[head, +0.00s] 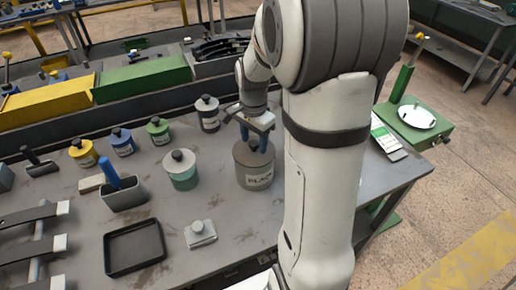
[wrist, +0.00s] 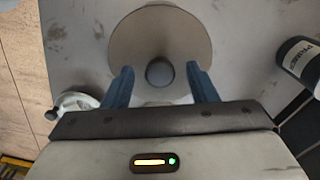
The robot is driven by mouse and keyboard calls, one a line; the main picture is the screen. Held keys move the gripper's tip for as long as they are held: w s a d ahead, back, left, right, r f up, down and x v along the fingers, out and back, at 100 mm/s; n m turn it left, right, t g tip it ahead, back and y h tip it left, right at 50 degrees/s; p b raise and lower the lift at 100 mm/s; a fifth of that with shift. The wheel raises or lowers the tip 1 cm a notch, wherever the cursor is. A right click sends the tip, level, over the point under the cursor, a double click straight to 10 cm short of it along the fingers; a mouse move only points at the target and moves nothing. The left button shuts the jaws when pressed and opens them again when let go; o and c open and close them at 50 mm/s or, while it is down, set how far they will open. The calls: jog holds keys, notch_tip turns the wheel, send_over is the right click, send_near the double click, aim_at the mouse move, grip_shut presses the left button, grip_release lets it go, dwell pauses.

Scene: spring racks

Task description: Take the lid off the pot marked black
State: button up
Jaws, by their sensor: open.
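The pot marked black (head: 258,181) is a grey-brown can with a "BLACK" label, upright on the bench in the head view. The lid sits on the pot.
A teal-banded pot (head: 182,174) stands left of the black pot, and a grey pot (head: 207,118) stands behind it. A blue-handled brush in a holder (head: 125,193), a black tray (head: 134,248) and a small grey block (head: 200,235) lie on the bench. Bare bench lies in front.

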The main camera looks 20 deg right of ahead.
jog(key=c, duration=1.1)
